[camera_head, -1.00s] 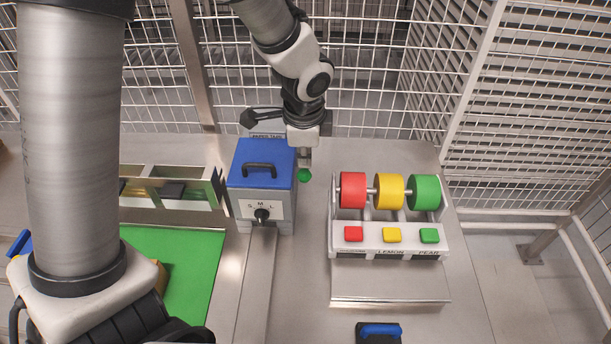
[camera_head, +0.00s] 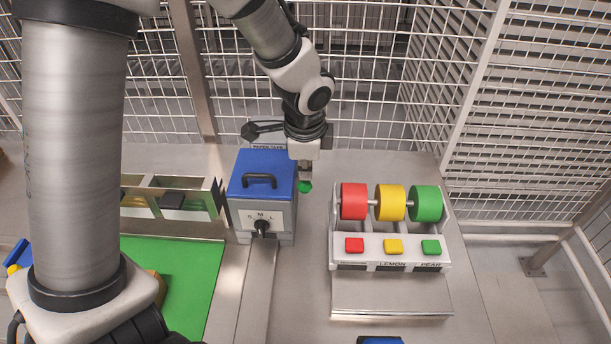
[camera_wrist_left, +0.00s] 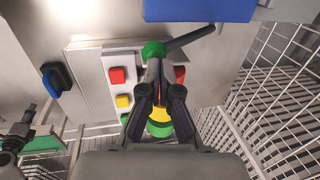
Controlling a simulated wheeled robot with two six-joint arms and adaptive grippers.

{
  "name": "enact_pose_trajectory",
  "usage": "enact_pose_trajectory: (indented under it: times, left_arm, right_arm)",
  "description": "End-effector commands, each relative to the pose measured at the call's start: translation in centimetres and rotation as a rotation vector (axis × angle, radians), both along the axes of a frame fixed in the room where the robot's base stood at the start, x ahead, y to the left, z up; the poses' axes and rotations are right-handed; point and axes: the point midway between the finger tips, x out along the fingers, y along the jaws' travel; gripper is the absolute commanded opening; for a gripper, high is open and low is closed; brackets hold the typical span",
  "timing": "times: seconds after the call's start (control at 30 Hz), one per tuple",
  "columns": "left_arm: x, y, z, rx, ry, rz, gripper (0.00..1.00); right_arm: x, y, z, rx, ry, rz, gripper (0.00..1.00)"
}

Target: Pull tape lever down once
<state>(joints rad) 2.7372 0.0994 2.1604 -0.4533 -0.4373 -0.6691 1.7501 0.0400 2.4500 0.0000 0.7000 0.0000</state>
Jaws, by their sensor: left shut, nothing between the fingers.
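The tape lever is a dark rod ending in a green knob (camera_head: 305,186) at the right side of the blue-topped machine (camera_head: 243,187). The rod and green knob (camera_wrist_left: 153,50) show close up in the left wrist view. My left gripper (camera_head: 304,163) is shut and empty, pointing down just above and behind the knob in the head view. In the left wrist view its fingers (camera_wrist_left: 158,72) are together right by the knob; I cannot tell whether they touch it. A dark part at the lower left of that view (camera_wrist_left: 20,132) looks like my right gripper; its jaws are unclear.
A stand with red (camera_head: 353,202), yellow and green rolls and matching buttons (camera_head: 393,246) is to the right. A green mat (camera_head: 190,270) and a bin (camera_head: 172,200) are to the left. Wire fencing (camera_head: 375,90) stands behind. A blue-handled object (camera_head: 381,340) is at the bottom edge.

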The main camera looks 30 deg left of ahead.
Motion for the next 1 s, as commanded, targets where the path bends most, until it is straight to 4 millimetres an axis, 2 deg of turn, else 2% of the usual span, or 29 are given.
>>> enact_pose_trajectory:
  times: [0.4, 0.73, 1.0]
  left_arm:
    - [0.0, 0.0, -0.1, 0.0, 0.0, 0.0, 0.0]
    - [-0.1, 0.0, -2.5, 0.0, 0.0, 0.0, 0.0]
    - [-0.1, 0.0, -2.7, 0.0, 0.0, 0.0, 0.0]
  right_arm:
    - [0.0, 0.0, -0.1, 0.0, 0.0, 0.0, 0.4]
    - [0.0, 0.0, -2.0, 0.0, 0.0, 0.0, 0.4]
    - [0.0, 0.0, -2.1, 0.0, 0.0, 0.0, 0.4]
